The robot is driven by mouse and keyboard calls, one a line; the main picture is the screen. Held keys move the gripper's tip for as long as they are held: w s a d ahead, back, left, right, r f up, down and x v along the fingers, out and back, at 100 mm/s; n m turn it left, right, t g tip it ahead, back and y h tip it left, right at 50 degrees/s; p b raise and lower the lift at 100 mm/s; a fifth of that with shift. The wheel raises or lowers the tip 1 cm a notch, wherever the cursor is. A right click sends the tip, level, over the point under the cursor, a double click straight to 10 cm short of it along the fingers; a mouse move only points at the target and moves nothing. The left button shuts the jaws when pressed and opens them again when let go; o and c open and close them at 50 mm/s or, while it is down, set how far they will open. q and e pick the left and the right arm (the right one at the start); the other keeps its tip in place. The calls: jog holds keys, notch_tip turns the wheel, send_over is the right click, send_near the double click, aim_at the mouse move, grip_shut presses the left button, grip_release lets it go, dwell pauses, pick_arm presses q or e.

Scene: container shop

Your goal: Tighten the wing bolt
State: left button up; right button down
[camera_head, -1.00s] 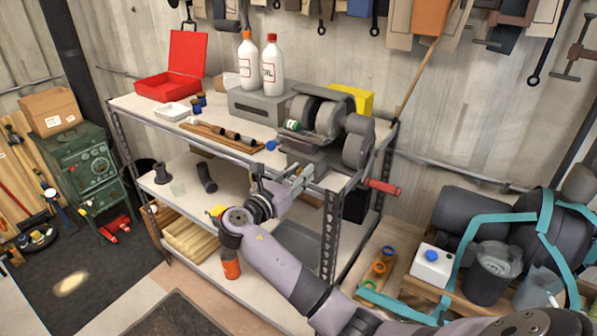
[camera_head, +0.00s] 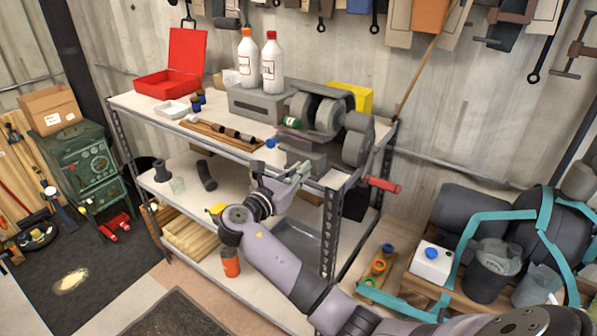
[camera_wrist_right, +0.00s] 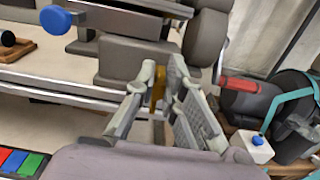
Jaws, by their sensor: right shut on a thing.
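The bench grinder (camera_head: 318,118) stands at the right end of the workbench top (camera_head: 233,149). My right gripper (camera_head: 300,172) is at the bench's front edge, just below the grinder. In the right wrist view, its fingers (camera_wrist_right: 160,92) are closed around a small brass-yellow piece (camera_wrist_right: 158,86), which looks like the wing bolt. The fingers hide most of this piece, so its wings and thread cannot be made out. In the head view the piece cannot be told apart from the fingers. My left gripper is in neither view.
A blue knob (camera_head: 270,143) sits left of the grinder, and a red handle (camera_head: 383,185) sticks out at the bench's right end. Two white bottles (camera_head: 270,62) and an open red case (camera_head: 176,75) stand farther back. The lower shelf is close beneath my arm.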

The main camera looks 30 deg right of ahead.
jog(key=shift+m, duration=0.3)
jog(key=m+b, duration=0.1)
jog(key=m, duration=0.1)
jog(key=m+b, duration=0.2)
jog(key=m, duration=0.1)
jog(key=m+b, duration=0.1)
jog(key=m, duration=0.1)
jog(key=shift+s+d+f, duration=0.1)
jog(key=shift+s+f, duration=0.25)
jog(key=m+b, duration=0.6)
jog(key=shift+s+d+f+m, duration=0.1)
jog(key=shift+s+f+m, duration=0.05)
jog(key=shift+f+m, duration=0.25)
jog(key=shift+r+m+b, duration=0.1)
jog(key=shift+m+b, duration=1.7)
jog(key=shift+b, duration=0.2)
jog(key=c, duration=1.8)
grip_release()
